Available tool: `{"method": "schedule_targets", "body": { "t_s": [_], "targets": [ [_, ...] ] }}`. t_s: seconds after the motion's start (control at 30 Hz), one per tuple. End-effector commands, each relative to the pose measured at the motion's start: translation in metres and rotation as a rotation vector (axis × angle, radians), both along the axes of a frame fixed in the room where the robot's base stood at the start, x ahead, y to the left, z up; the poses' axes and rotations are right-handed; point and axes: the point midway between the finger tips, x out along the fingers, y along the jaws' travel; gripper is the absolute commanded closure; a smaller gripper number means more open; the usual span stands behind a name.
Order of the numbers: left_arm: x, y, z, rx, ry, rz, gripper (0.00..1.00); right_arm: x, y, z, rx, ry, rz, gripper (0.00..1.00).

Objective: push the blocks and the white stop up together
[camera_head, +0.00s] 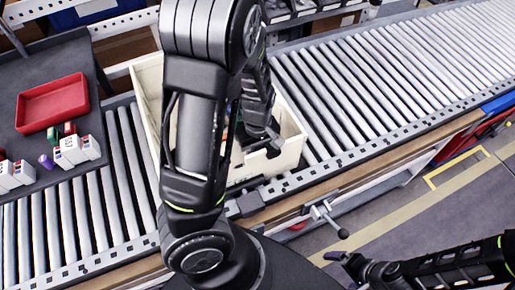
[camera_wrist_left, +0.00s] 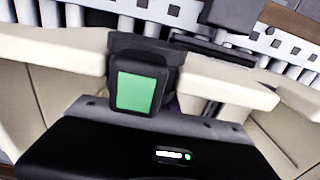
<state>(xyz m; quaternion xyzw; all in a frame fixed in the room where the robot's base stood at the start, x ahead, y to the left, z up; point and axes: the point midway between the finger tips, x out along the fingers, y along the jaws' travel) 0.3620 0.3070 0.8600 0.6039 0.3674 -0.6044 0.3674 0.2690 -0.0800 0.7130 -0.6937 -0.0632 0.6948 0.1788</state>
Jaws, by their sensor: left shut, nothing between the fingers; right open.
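White box-shaped blocks with red markings (camera_head: 72,150) stand on the grey tray (camera_head: 22,112) at the left in the head view. More white blocks (camera_head: 12,174) are at its left edge. Small red and green pieces (camera_head: 70,128) and a purple piece (camera_head: 46,161) are beside them. I cannot tell which piece is the white stop. My left gripper (camera_head: 270,142) is shut and empty at the cream bin (camera_head: 292,152), far right of the blocks; my own arm hides part of it. My right gripper (camera_head: 345,260) is open and empty at the lower right, away from the conveyor.
A red tray (camera_head: 52,103) lies on the grey tray. The cream bin stands on the roller conveyor (camera_head: 365,75), its contents mostly hidden; its rim also shows in the left wrist view (camera_wrist_left: 225,88). A clamp handle (camera_head: 328,218) sticks out from the conveyor's near edge. Rollers at right are clear.

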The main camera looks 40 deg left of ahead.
Motion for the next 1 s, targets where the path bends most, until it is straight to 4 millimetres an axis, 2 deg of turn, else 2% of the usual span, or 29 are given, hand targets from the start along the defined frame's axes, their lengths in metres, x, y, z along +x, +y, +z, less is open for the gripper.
{"method": "schedule_targets", "body": {
  "t_s": [1.0],
  "targets": [
    [0.02,0.037,-0.001,0.002,-0.003,0.001,1.0,0.0,0.0,-0.012,0.0,0.0,0.0,0.0]
  ]
}}
